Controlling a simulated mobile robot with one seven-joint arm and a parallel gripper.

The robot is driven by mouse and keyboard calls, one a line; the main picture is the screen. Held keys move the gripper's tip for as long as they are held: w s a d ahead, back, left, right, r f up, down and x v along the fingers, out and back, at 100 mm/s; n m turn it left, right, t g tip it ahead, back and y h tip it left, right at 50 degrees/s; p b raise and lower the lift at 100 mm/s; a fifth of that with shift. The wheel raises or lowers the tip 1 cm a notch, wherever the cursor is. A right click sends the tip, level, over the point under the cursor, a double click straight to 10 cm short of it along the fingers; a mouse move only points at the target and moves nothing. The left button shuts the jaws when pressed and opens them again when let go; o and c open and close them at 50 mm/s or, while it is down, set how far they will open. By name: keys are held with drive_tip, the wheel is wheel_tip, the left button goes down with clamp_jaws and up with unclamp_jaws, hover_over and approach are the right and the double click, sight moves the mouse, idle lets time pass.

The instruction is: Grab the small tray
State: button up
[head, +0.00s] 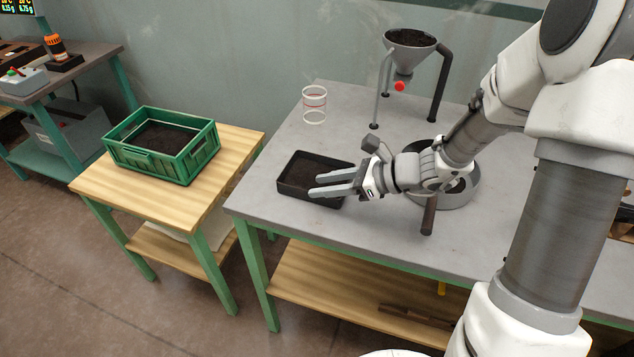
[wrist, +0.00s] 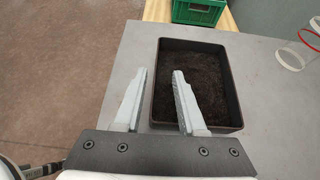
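The small tray (head: 291,190) is black and rectangular, with dark, soil-like material inside. It lies flat near the left end of the grey table. In the wrist view the tray (wrist: 238,108) is ahead of my gripper (wrist: 160,76). My gripper (head: 334,183) is open, its two fingers spread and pointing left over the tray in the head view. In the wrist view the right finger overlaps the tray's inside and the left finger is outside its left wall. Nothing shows between the fingers except the tray's left wall. I cannot tell whether a finger touches it.
A grey table (head: 262,197) bears a funnel on a stand (head: 411,48), a clear ringed cylinder (head: 314,105) and a round grey drum (head: 462,194) behind my wrist. A green crate (head: 160,145) stands on a lower wooden table (head: 232,150) at left. The table's near left corner is clear.

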drive_tip(key=x, duration=0.1)
drive_tip(key=b+x, duration=0.1)
drive_tip(key=x, duration=0.2)
drive_tip(key=shift+s+a+f, duration=0.2)
drive_tip(key=shift+s+f, duration=0.05)
drive_tip(key=shift+f, duration=0.05)
drive_tip(key=shift+c, duration=0.3)
clamp_jaws()
idle(0.8)
